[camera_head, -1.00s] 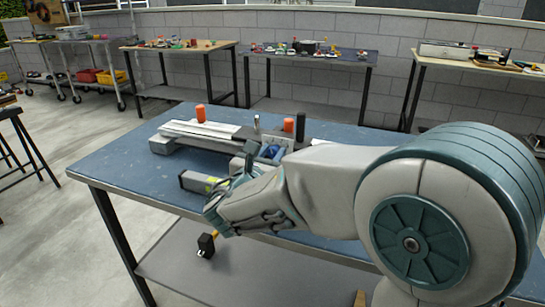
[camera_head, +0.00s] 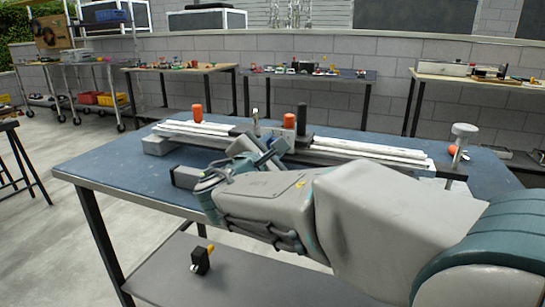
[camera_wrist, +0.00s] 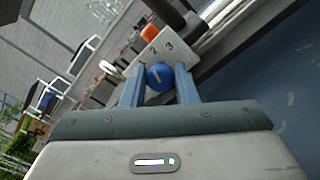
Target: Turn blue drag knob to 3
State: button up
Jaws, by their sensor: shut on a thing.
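The blue drag knob (camera_wrist: 158,76) shows in the wrist view between the two blue fingers of my gripper (camera_wrist: 159,84). My gripper is shut on it. A light line shows on the knob's face. The light plate (camera_wrist: 160,46) behind the knob bears the numbers 2 and 3; other marks on it are hidden or too small to read. In the head view my gripper (camera_head: 268,153) is at the front of the grip truck (camera_head: 345,147), near its middle, and the knob is hidden there by my gripper.
The grip truck's long rails lie along the blue table (camera_head: 110,160). Orange knobs (camera_head: 197,113) and a black post (camera_head: 302,120) stand up from it. A clamp with a round grey top (camera_head: 463,132) stands at the right. The table's front left is clear.

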jog(key=shift+m, duration=0.3)
jog(key=o, duration=1)
jog(key=p+v, duration=0.3)
jog(key=v, duration=1)
jog(key=shift+s+a, duration=0.1)
jog(key=shift+s, duration=0.3)
